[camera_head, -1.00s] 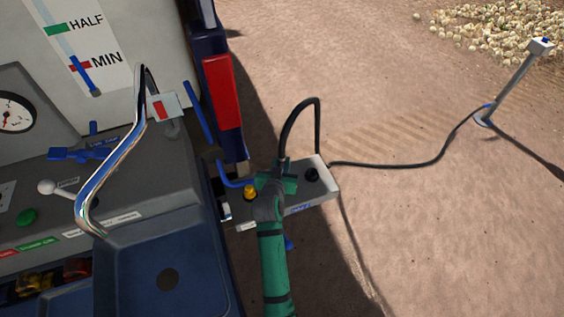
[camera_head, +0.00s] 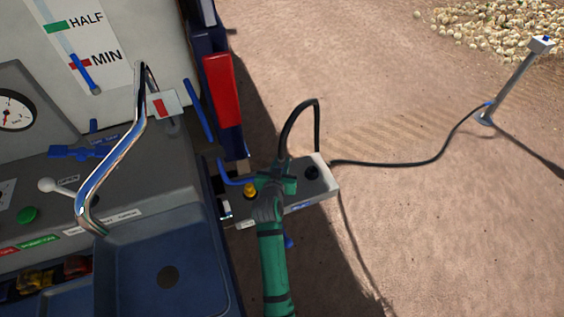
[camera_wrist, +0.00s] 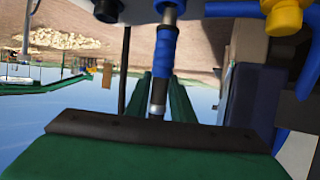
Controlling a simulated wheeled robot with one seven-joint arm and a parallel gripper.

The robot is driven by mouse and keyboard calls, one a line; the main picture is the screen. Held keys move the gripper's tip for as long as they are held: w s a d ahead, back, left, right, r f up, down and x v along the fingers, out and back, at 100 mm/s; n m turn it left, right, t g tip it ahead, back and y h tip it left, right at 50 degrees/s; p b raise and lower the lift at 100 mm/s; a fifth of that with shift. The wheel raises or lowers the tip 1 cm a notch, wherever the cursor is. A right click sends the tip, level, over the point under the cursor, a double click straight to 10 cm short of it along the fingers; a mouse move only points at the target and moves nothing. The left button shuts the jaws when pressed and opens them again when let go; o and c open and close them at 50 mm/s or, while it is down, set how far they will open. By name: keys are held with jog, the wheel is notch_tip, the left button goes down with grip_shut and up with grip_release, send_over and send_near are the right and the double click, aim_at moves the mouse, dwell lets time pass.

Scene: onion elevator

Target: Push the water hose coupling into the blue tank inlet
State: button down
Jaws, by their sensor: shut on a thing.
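My gripper (camera_head: 275,182) is green and sits over the grey box (camera_head: 322,186) at the machine's side. In the wrist view its two green fingers (camera_wrist: 163,93) are shut on the hose coupling (camera_wrist: 163,48), which has a blue ribbed sleeve and metal ends. The coupling's far metal end meets or lies close in front of the grey box at the top of the wrist view; I cannot tell how deep it sits. In the head view my gripper hides the coupling. The blue tank inlet cannot be made out clearly.
A black hose (camera_head: 318,125) loops up from my gripper and runs right to a post (camera_head: 508,82). A chrome handle (camera_head: 112,160) stands left. Open ground lies right.

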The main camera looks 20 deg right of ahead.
jog(key=shift+d, duration=0.15)
jog(key=shift+w+f, duration=0.15)
jog(key=shift+f, duration=0.4)
dwell(0.3)
jog(key=shift+f, duration=0.55)
dwell(0.4)
jog(key=shift+f, duration=0.35)
jog(key=c, duration=1.5)
grip_release()
jog(key=shift+o, duration=0.2)
jog(key=shift+s, duration=0.2)
